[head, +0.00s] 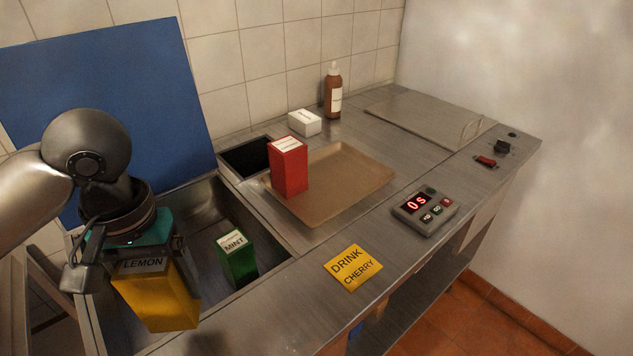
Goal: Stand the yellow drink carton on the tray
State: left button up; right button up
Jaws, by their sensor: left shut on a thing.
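The yellow drink carton (158,300), labelled LEMON at its top, hangs in my left gripper (132,262) at the lower left of the head view. The gripper points down and is shut on the carton's upper part. The carton appears in front of the sink's left part; its height above the metal is hard to tell. The brown tray (345,183) lies flat on the counter to the right of the sink, apart from the carton. A red carton (289,168) stands on the tray's left part. My right gripper is not in view.
A green MINT carton (236,258) stands in the sink (200,206). A yellow DRINK CHERRY card (352,267) and a timer showing 0s (424,211) lie along the front. A white box (304,122) and brown bottle (333,92) stand behind. The tray's middle and right are clear.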

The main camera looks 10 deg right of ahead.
aim_at(332, 167)
jog(key=i+l, duration=0.15)
jog(key=l, duration=0.15)
jog(key=i+l, duration=0.15)
jog(key=l, duration=0.2)
jog(key=i+l, duration=0.1)
jog(key=l, duration=0.2)
jog(key=i+l, duration=0.15)
jog(key=l, duration=0.15)
